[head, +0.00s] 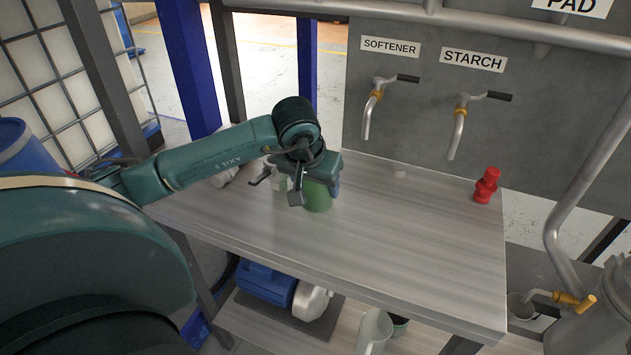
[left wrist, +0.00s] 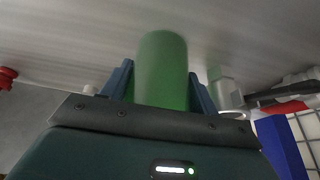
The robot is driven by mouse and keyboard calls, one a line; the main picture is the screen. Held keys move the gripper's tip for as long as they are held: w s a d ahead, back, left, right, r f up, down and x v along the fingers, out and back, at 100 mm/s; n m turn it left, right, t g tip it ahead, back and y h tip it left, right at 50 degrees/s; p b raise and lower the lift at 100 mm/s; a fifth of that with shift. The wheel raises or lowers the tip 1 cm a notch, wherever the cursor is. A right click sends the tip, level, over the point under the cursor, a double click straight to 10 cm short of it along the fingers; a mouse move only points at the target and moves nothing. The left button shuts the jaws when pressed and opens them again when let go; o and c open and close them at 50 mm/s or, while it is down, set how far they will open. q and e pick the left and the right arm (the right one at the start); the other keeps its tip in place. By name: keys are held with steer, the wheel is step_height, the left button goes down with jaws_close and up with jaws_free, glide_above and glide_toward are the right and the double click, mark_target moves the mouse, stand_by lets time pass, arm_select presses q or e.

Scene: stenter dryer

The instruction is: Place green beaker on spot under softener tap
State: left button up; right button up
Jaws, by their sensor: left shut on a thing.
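The green beaker (head: 317,197) is upright at the left part of the grey table, left of and nearer than the softener tap (head: 370,108). My left gripper (head: 312,184) is shut on it, with one blue finger on each side in the left wrist view, where the beaker (left wrist: 161,70) shows between them. I cannot tell whether its base touches the table. The softener tap hangs from the grey panel under the SOFTENER sign (head: 391,47). No marked spot shows clearly on the table below it. My right gripper is not in view.
The starch tap (head: 461,122) is right of the softener tap. Pale items and a dark-handled thing lie left of the gripper. The table (head: 400,250) is clear in the middle.

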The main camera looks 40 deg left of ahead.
arm_select(q)
steer(key=shift+f, duration=0.15)
steer(key=o, duration=1)
steer(key=shift+c, duration=0.2)
